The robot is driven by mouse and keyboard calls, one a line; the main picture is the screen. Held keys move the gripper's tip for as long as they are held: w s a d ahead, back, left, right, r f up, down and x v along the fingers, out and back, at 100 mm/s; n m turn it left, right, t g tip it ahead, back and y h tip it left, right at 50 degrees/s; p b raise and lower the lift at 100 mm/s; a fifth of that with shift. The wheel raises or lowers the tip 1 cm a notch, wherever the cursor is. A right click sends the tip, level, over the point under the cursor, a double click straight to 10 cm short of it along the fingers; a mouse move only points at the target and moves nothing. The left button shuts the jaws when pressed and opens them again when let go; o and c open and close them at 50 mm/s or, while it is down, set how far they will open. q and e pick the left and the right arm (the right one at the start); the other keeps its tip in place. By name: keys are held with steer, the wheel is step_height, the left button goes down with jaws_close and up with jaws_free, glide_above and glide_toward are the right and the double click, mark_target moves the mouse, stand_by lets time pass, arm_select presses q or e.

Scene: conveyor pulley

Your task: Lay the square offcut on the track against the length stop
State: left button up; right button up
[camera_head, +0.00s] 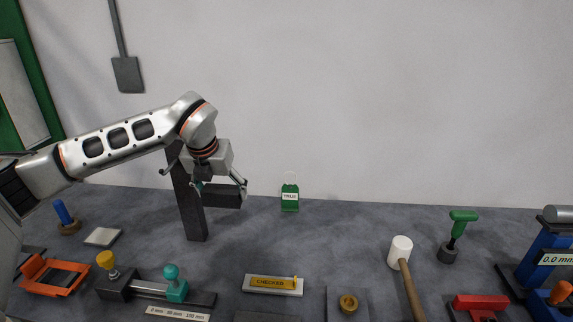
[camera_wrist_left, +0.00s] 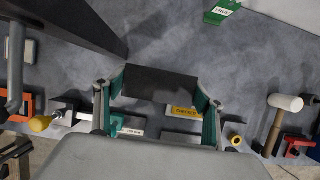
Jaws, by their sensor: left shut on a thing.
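My left gripper (camera_head: 221,186) is shut on a dark rectangular block, apparently the square offcut (camera_head: 224,196), and holds it above the bench. In the left wrist view the offcut (camera_wrist_left: 162,84) spans the gap between the green-edged fingers. The track (camera_head: 150,289) lies on the bench below, at the front left. It has a dark end block with a yellow knob (camera_head: 106,260) and a teal slider with a knob (camera_head: 175,285), apparently the length stop. A scale strip (camera_head: 178,314) lies in front. The track is partly hidden by the gripper in the wrist view.
A tall dark post (camera_head: 188,205) stands close beside the held block. A light square plate (camera_head: 103,237) and orange frame (camera_head: 55,276) lie left. The bench middle is clear.

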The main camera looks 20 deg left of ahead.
arm_select(q)
steer(key=s+d+f+n+g, duration=0.2)
steer(key=s+d+n+g, duration=0.1)
steer(key=n, duration=0.8)
steer(key=s+d+f+n+g, duration=0.2)
steer(key=s+d+n, duration=0.3)
steer(key=n, duration=0.6)
steer(key=s+d+f+n+g+h, duration=0.1)
steer(key=s+d+f+n+g, duration=0.1)
steer(key=n, duration=0.9)
steer(key=s+d+g, duration=0.1)
steer(key=s+d, duration=0.1)
steer(key=s, duration=0.1)
steer(key=shift+d+f+g, duration=0.3)
steer(key=shift+d+f, duration=0.05)
steer(key=shift+d, duration=0.05)
steer(key=shift+n, duration=0.3)
